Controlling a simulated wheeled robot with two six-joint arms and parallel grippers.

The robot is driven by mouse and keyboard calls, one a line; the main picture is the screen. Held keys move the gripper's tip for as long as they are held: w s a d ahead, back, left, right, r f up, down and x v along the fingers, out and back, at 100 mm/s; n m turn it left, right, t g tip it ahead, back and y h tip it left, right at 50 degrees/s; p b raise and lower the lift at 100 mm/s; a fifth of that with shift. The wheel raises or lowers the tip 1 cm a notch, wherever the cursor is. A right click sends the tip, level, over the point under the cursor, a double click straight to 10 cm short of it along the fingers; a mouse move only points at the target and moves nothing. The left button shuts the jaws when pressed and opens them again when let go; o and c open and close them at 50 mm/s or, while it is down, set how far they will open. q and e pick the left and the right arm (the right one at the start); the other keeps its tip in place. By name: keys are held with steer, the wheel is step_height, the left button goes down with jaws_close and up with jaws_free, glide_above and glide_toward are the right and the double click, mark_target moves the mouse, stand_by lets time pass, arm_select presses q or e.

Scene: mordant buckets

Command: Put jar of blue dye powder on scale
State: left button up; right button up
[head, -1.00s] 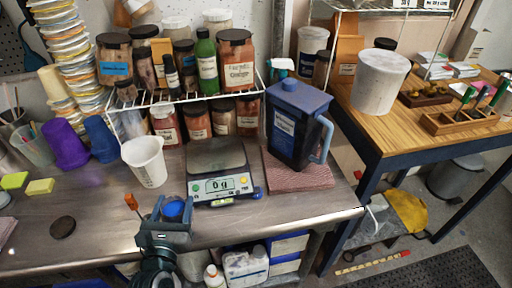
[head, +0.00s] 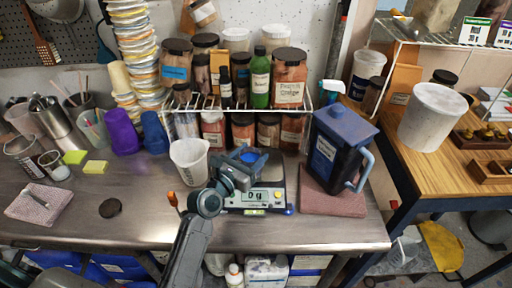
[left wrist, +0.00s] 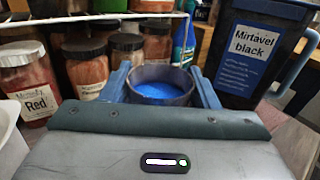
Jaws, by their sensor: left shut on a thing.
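The jar of blue dye powder (head: 249,156) is open at the top and shows blue powder inside. My left gripper (head: 248,158) is shut on it. In the left wrist view, the jar (left wrist: 160,90) stands upright between the two blue fingers of my left gripper (left wrist: 160,84). The scale (head: 278,198) stands on the steel bench under the gripper, and its display shows 0 g. My gripper and wrist cover much of its plate. The jar is over the plate area, and its base is hidden. My right gripper is not in view.
A white measuring jug (head: 189,163) stands just left of the scale. A dark blue pitcher (head: 333,150) on a red cloth (head: 318,197) stands close on the right. A wire rack (head: 225,105) with several jars is behind. The bench's front left is fairly clear.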

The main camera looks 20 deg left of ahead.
arm_select(q)
steer(key=w, duration=0.6)
steer(key=shift+w+a+f, duration=0.25)
steer(key=shift+w+a, duration=0.05)
steer(key=shift+w, duration=0.1)
steer(key=f, duration=0.3)
steer(key=shift+w+f, duration=0.2)
steer(key=shift+f, duration=0.15)
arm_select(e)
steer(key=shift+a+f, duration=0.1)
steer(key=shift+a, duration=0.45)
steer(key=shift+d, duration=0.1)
arm_select(q)
steer(key=shift+f+b, duration=0.15)
steer(key=shift+b, duration=0.2)
steer(key=o, duration=1.5)
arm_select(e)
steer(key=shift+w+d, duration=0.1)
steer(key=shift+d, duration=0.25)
arm_select(q)
steer(key=shift+r, duration=0.3)
steer(key=v, duration=1.2)
steer(key=shift+s+b, duration=0.1)
steer(key=shift+b, duration=0.3)
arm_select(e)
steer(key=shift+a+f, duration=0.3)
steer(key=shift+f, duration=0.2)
